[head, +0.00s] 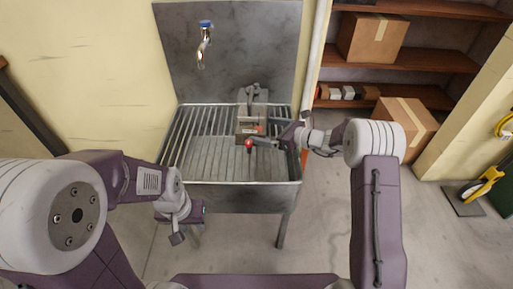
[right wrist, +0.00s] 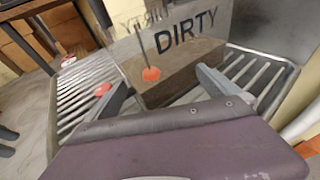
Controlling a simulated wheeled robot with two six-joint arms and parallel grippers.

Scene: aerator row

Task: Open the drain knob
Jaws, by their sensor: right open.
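A grey box-like tank (head: 250,110) stands on the slatted sink; in the right wrist view it is a clear-sided tank (right wrist: 185,75) marked DIRTY, with brown contents. A red knob (head: 249,143) sits at its near side and shows left of my left-hand finger in the right wrist view (right wrist: 102,89). A second orange-red piece (head: 259,129) with a dark stem shows against the tank front, between the fingers (right wrist: 151,74). I cannot tell which is the drain knob. My right gripper (head: 264,132) is open and empty at the tank's front. My left gripper (head: 182,236) hangs low, left of the sink front, its jaws unclear.
The metal sink (head: 230,196) has raised rims and a slatted floor, mostly bare on the left. A tap (head: 204,40) is on the backsplash. Shelves with cardboard boxes (head: 372,37) stand at the back right.

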